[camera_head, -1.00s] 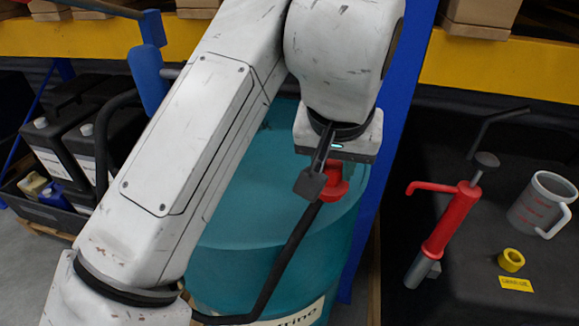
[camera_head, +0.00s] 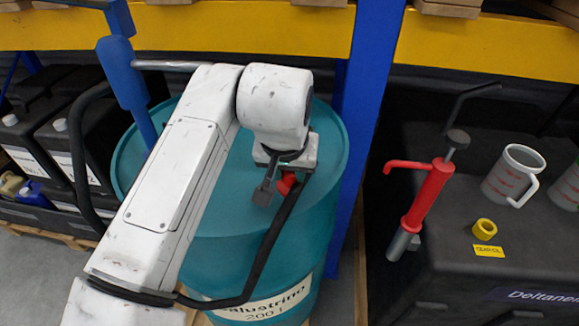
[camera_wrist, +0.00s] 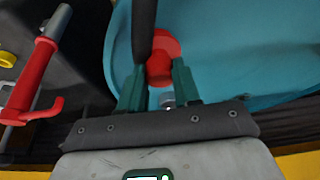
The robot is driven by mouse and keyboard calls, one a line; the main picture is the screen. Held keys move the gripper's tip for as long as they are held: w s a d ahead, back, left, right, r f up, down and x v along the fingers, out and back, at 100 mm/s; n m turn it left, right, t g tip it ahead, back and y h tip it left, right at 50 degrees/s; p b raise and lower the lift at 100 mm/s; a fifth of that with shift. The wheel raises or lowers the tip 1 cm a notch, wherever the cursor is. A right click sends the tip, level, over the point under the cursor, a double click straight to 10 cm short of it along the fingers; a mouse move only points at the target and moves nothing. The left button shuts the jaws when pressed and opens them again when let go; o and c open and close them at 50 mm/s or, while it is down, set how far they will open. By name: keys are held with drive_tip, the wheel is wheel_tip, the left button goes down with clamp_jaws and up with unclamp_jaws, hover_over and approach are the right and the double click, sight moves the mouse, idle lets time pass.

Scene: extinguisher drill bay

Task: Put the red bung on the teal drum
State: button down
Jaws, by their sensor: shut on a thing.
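The teal drum (camera_head: 235,255) stands upright in the middle of the head view, its top partly covered by my arm; its teal surface also fills much of the wrist view (camera_wrist: 245,55). My gripper (camera_head: 276,187) is over the right part of the drum's top. It is shut on the red bung (camera_head: 288,182), which shows between the fingers (camera_wrist: 156,82) in the wrist view as a red flange and plug (camera_wrist: 160,66). I cannot tell whether the bung touches the drum.
A blue rack post (camera_head: 362,130) stands close right of the drum. A red hand pump (camera_head: 430,195), a yellow ring (camera_head: 484,229) and a measuring jug (camera_head: 510,176) are on the black container to the right. Black canisters (camera_head: 30,140) stand left, and a yellow beam (camera_head: 230,28) crosses behind.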

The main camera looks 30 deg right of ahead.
drive_tip(key=shift+f, duration=0.1)
drive_tip(key=c, duration=0.8)
unclamp_jaws()
drive_tip(key=b+v, duration=0.1)
drive_tip(key=v, duration=1.1)
